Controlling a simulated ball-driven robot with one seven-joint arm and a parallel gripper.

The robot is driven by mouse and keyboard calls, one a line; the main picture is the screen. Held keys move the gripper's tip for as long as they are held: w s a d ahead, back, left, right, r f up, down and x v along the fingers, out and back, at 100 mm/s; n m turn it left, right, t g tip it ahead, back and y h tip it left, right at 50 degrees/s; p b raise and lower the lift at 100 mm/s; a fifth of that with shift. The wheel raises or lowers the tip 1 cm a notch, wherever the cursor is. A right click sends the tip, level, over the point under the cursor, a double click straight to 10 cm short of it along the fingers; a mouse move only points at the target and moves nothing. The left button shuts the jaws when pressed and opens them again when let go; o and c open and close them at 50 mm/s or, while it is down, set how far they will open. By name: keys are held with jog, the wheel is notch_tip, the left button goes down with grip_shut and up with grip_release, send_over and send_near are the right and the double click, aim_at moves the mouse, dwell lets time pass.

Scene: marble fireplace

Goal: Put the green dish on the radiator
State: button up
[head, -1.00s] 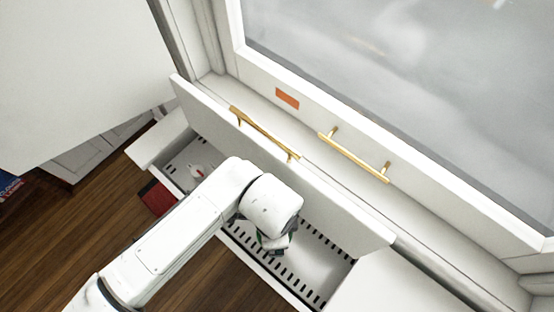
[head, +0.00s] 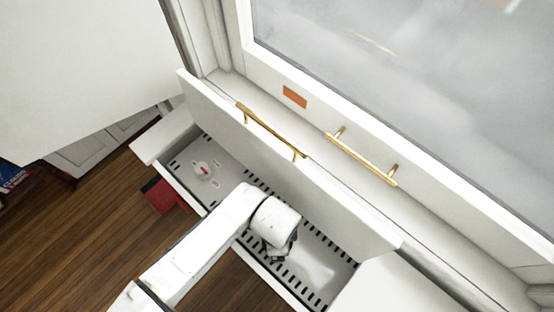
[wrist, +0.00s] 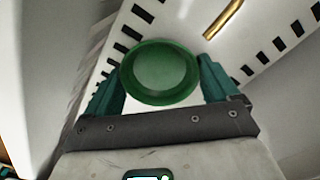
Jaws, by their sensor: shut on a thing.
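The green dish (wrist: 160,72) is round and sits between the two teal fingers of my gripper (wrist: 162,64) in the wrist view. My gripper is shut on it. In the head view my gripper (head: 276,254) is over the right part of the white radiator (head: 230,184), and the dish is hidden there by my wrist. The radiator's top has rows of dark slots, which also show behind the dish in the wrist view (wrist: 174,18). I cannot tell how high the dish is above the slots.
A dial with a red mark (head: 203,170) is on the radiator's left end. A white panel (head: 330,190) runs along its back, with brass handles (head: 362,160) and a window (head: 420,80) behind. A red object (head: 165,196) is beside its front left. Wooden floor (head: 80,230) lies in front.

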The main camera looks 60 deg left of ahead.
jog(key=shift+f, duration=0.15)
jog(key=o, duration=0.9)
notch_tip(320, 180, up, 12)
jog(key=shift+r+p, duration=0.2)
jog(key=shift+p, duration=0.35)
